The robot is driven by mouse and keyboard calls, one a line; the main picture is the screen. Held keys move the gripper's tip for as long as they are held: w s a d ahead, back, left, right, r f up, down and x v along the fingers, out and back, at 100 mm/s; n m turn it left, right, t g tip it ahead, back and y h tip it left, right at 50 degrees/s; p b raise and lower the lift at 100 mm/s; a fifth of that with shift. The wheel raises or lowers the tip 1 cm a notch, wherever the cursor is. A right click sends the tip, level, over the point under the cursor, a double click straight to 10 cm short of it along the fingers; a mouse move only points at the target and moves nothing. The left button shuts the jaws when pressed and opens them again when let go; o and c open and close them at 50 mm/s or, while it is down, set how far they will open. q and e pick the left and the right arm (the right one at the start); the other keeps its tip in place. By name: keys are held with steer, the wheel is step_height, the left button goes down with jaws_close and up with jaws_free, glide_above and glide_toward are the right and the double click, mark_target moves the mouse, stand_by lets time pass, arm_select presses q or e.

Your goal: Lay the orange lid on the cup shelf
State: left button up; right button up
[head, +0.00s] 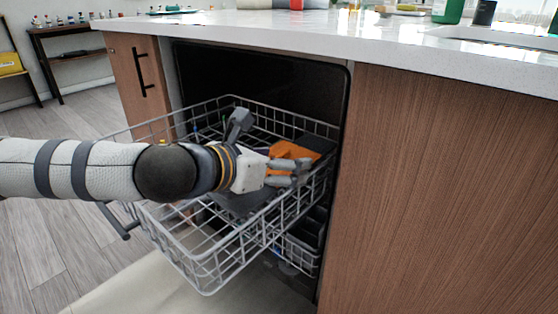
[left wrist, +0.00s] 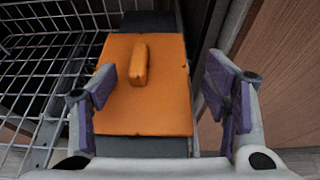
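The orange lid (head: 292,151) lies on the dark cup shelf (head: 314,142) at the right side of the pulled-out upper dishwasher rack. In the left wrist view the lid (left wrist: 150,105) is a flat square with a raised handle (left wrist: 139,64), and the dark shelf (left wrist: 148,21) shows beyond and below it. My left gripper (head: 303,173) is over the rack beside the lid. In the left wrist view its purple-padded fingers (left wrist: 165,90) are wide apart with nothing gripped between them. The left finger overlaps the lid's edge in the picture. My right gripper is not in view.
The wire rack (head: 208,276) surrounds the shelf, with a lower rack (head: 300,250) beneath. A wooden cabinet panel (head: 430,190) stands close on the right, and the white countertop (head: 400,50) overhangs above. Open floor (head: 40,240) lies to the left.

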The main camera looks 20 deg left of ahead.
arm_select(q)
steer(key=shift+r, duration=0.15)
steer(key=p+v, duration=0.2)
steer(key=v, duration=0.7)
steer(key=shift+a+r+p, duration=0.1)
steer(key=shift+r+p, duration=0.15)
steer(key=shift+p, duration=0.15)
steer(key=p+v, duration=0.2)
steer(key=shift+s+r+p, duration=0.15)
steer(key=shift+s+p, duration=0.05)
steer(key=shift+p, duration=0.1)
steer(key=shift+s+a, duration=0.1)
steer(key=shift+s, duration=0.1)
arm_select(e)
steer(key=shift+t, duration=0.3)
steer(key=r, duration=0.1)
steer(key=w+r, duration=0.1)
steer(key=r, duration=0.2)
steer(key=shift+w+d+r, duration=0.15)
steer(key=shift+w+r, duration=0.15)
arm_select(q)
steer(key=shift+f, duration=0.25)
